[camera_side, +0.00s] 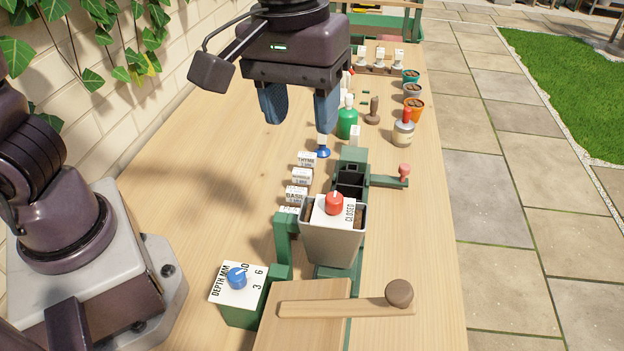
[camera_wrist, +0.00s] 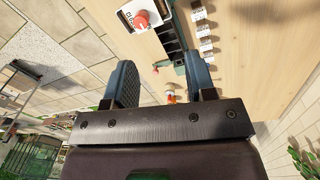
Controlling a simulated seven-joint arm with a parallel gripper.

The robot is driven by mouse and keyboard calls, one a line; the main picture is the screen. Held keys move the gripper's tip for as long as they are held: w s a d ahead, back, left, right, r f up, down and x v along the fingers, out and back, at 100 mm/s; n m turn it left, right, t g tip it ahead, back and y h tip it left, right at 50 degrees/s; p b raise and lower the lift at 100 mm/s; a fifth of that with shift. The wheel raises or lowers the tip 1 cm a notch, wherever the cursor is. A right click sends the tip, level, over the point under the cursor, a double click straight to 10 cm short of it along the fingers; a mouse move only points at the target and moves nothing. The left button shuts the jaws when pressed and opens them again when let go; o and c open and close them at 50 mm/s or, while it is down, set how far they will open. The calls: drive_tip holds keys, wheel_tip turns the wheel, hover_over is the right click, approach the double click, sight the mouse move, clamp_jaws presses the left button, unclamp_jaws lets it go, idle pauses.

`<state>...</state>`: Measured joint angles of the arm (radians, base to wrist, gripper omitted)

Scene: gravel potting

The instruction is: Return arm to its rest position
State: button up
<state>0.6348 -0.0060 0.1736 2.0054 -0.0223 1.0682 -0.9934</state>
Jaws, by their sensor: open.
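My gripper (camera_side: 299,108) is raised above the wooden table (camera_side: 215,165), with its two blue fingers apart and nothing between them. In the wrist view my gripper (camera_wrist: 165,90) shows the same open fingers, with the table below. The fingers hang above and left of the green bottle (camera_side: 347,118) in the side view. They look clear of everything on the table, though the exact height is hard to tell. My dark arm and pale base are at the left of the side view.
A hopper (camera_side: 332,240) with a red knob marked CLOSED stands at front centre. A depth dial box (camera_side: 240,290), a wooden lever (camera_side: 345,305) and labelled white blocks (camera_side: 301,175) are nearby. Small pots (camera_side: 413,108) line the right edge. The table's left middle is clear; a brick wall (camera_side: 185,50) borders it.

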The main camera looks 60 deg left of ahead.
drive_tip(key=s+a+r+m+t, duration=0.1)
drive_tip(key=s+a+m+t, duration=0.1)
drive_tip(key=a, duration=0.5)
drive_tip(key=s+a+r+m+t, duration=0.2)
drive_tip(key=s+a+m+t, duration=0.1)
drive_tip(key=s+a, duration=0.4)
drive_tip(key=shift+a+m+y, duration=0.3)
drive_tip(key=shift+m, duration=0.3)
